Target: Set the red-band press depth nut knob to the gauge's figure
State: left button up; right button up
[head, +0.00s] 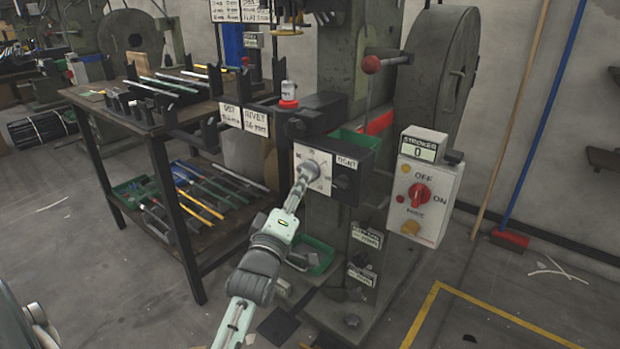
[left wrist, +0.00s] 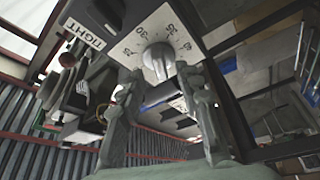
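The depth nut knob (left wrist: 158,57) is a round grey knob with a raised grip bar, on a white dial plate (left wrist: 142,31) numbered around its edge. In the head view the dial plate (head: 300,156) is on the press front, left of a dark box lettered TIGHT (head: 347,162). My left gripper (head: 306,173) reaches up to the dial and hides much of the knob there. In the left wrist view its two fingers (left wrist: 157,72) are spread, one on each side of the knob, with gaps visible. Which figure the knob points at is unclear. My right gripper is not in view.
A control box (head: 424,194) with a red switch and a STROKES counter (head: 418,151) reading 0 stands at right. A workbench (head: 150,120) with rods stands at left.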

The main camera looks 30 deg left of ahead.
pick_arm(q)
jog(key=x, duration=0.3)
jog(key=shift+w, duration=0.25)
grip_shut()
